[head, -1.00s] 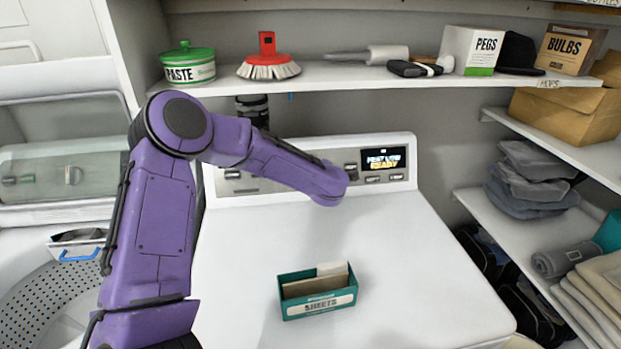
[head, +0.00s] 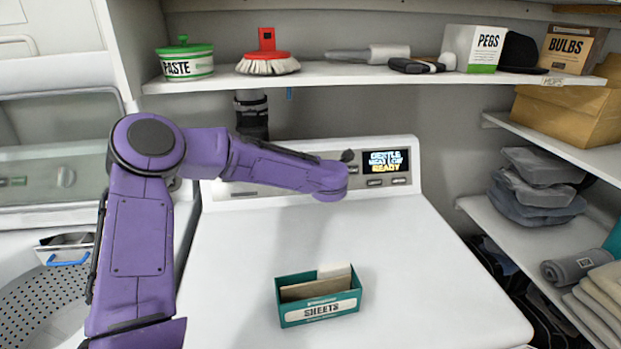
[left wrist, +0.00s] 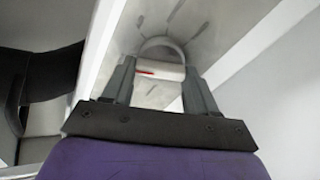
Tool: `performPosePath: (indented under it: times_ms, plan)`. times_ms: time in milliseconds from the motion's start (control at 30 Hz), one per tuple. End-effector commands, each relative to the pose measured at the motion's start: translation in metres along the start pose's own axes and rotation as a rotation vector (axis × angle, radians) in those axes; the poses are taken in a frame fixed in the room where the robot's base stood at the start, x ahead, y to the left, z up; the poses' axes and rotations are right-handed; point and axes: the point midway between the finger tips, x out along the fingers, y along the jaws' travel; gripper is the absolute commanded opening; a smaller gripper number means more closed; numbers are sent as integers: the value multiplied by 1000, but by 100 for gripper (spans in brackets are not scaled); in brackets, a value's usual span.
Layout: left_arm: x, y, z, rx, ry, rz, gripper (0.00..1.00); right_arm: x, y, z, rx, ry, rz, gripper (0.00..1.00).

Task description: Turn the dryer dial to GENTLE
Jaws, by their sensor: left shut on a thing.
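The dryer's control panel (head: 405,150) stands at the back of the white dryer. Its display (head: 385,161) reads GENTLE on top, a heat line that looks like LOW, and READY below. My left arm reaches across the panel, and its purple wrist hides the dial in the head view. In the left wrist view the pale dial (left wrist: 162,71), with a red mark on its left part, sits between the two fingers of my left gripper (left wrist: 160,82). The gripper is shut on it. My right gripper is not in view.
A teal SHEETS box (head: 318,297) sits on the dryer top (head: 430,270), which is otherwise clear. A shelf (head: 300,77) above holds a paste tub (head: 186,62), a red brush (head: 267,62) and a PEGS box (head: 473,48). Side shelves at right hold folded cloths.

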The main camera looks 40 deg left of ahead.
Motion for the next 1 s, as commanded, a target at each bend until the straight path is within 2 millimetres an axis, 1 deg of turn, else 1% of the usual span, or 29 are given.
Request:
performPosePath:
  times_ms: [400, 433, 467, 500, 800, 867, 967, 1000]
  plan:
    - [0, 2, 1, -7, -3, 4, 27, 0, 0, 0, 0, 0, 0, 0]
    - [0, 2, 1, -7, -3, 4, 67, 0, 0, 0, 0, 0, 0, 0]
    - [0, 2, 1, -7, -3, 4, 77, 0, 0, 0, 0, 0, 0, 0]
    - [0, 2, 1, -6, -3, 3, 83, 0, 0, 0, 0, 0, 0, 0]
    - [-3, 1, 1, -5, -2, 1, 83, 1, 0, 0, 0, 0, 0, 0]
    - [-9, 0, 1, -5, -3, 1, 83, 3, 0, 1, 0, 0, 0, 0]
    - [-29, 0, 1, -5, -6, 3, 83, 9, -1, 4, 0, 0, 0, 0]
    - [-39, -1, 1, -6, -7, 3, 83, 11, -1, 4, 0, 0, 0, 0]
